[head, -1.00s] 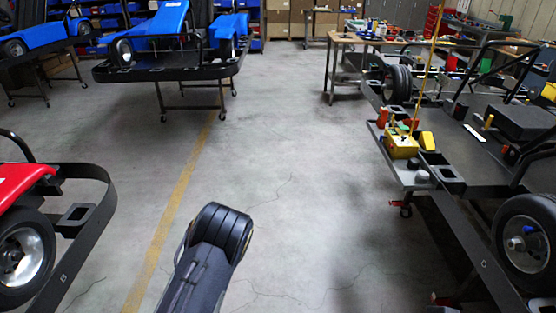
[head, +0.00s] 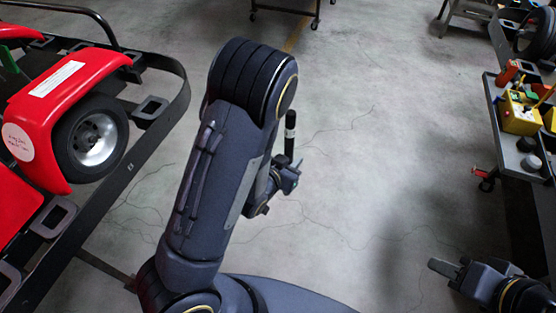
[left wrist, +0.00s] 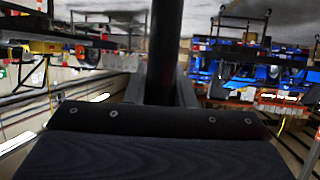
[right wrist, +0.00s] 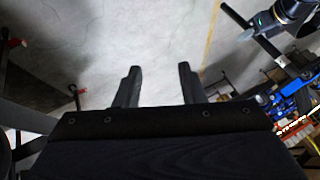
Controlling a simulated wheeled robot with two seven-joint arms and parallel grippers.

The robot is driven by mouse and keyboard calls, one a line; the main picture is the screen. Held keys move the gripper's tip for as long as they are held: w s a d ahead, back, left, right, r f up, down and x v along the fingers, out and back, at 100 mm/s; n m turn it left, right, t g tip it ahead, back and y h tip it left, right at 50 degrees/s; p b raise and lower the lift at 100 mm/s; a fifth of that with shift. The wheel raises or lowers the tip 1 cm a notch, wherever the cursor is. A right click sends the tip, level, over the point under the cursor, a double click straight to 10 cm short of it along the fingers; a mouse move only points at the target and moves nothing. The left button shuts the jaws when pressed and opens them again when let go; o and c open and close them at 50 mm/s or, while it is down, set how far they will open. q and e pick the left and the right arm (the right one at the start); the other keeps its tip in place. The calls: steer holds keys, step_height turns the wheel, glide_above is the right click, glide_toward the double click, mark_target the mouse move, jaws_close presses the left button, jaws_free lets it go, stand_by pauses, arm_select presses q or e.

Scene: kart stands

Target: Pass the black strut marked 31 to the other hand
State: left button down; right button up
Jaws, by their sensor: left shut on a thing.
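The black strut (head: 290,133) stands roughly upright in my left gripper (head: 284,180), near the middle of the head view. My right gripper (head: 447,270) is at the lower right, well apart from the strut. In the right wrist view its fingers (right wrist: 158,85) are spread with nothing between them.
A kart with red bodywork (head: 75,72) on a black frame stands at the left, close to my left arm. At the right, a grey table (head: 508,150) holds a yellow box (head: 520,117) and small parts. The floor (head: 370,180) between them is clear.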

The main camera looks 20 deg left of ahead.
steer(key=shift+o, duration=1.3)
steer(key=shift+w+r, duration=0.2)
steer(key=shift+r, duration=0.1)
steer(key=w+a+r+n+g, duration=0.1)
steer(key=w+a+r+n, duration=0.15)
steer(key=w+r, duration=0.4)
steer(key=w+a+r+n+g, duration=0.1)
steer(key=w+a+r, duration=0.2)
steer(key=w+r, duration=0.35)
steer(key=w+a+r+n+h, duration=0.1)
steer(key=w+a+r, duration=0.1)
steer(key=w+a, duration=0.5)
steer(key=w+a+r+h, duration=0.2)
steer(key=w+a, duration=0.2)
steer(key=a, duration=0.7)
arm_select(q)
steer(key=w+d+r+m+g+h, duration=0.1)
steer(key=w+d+r+m+h, duration=0.1)
steer(key=d, duration=0.4)
steer(key=w+d+r+m+g+h, duration=0.2)
steer(key=w+d+r+m+h, duration=0.1)
steer(key=d+r+h, duration=0.1)
steer(key=shift+w+d+r+m, duration=0.3)
steer(key=shift+d+r, duration=0.3)
steer(key=shift+d, duration=0.5)
arm_select(e)
steer(key=x, duration=1.2)
steer(key=shift+a+t, duration=0.3)
steer(key=shift+a, duration=0.05)
